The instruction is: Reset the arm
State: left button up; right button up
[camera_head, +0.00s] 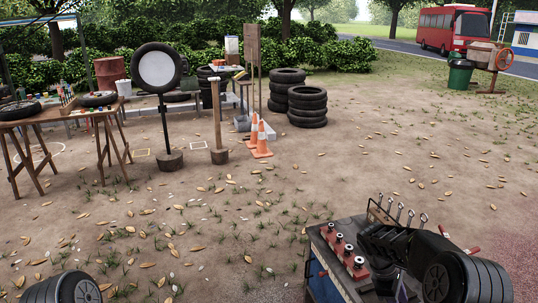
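My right arm comes in at the bottom right as a thick dark ribbed cylinder, over the right part of the compressor cart (337,267). A black ribbed part reaches from it to the left across the cart top, close to a red block with several knobs (345,251). I cannot make out separate fingers there, so I cannot tell whether my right gripper is open or holds anything. Of my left arm only a dark rounded link shows at the bottom left corner. My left gripper is out of view.
Several wrenches (400,212) stand in a rack at the cart's back edge. Bare ground with leaves lies left of the cart. Farther off are traffic cones (262,140), stacked tires (307,106), a tire on a stand (158,69) and wooden tables (37,117).

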jog(key=s+a+f+m+t+y, duration=0.2)
jog(key=s+a+f+m+y, duration=0.15)
jog(key=a+f, duration=0.6)
jog(key=s+a+f+m+t+y, duration=0.15)
jog(key=a+f+m+y, duration=0.35)
jog(key=a, duration=0.7)
jog(key=s+a+f+m, duration=0.1)
jog(key=s+a, duration=0.2)
jog(key=s, duration=0.5)
jog(key=s+a+f+m+g, duration=0.1)
jog(key=s+a+f+m, duration=0.1)
jog(key=s, duration=0.6)
jog(key=s+a+f+m, duration=0.1)
jog(key=s+a, duration=0.3)
jog(key=s, duration=0.4)
jog(key=shift+s+a+f+m+y, duration=0.15)
jog(key=shift+a+f+m+y, duration=0.2)
jog(key=shift+f+y, duration=0.15)
jog(key=shift+c, duration=0.4)
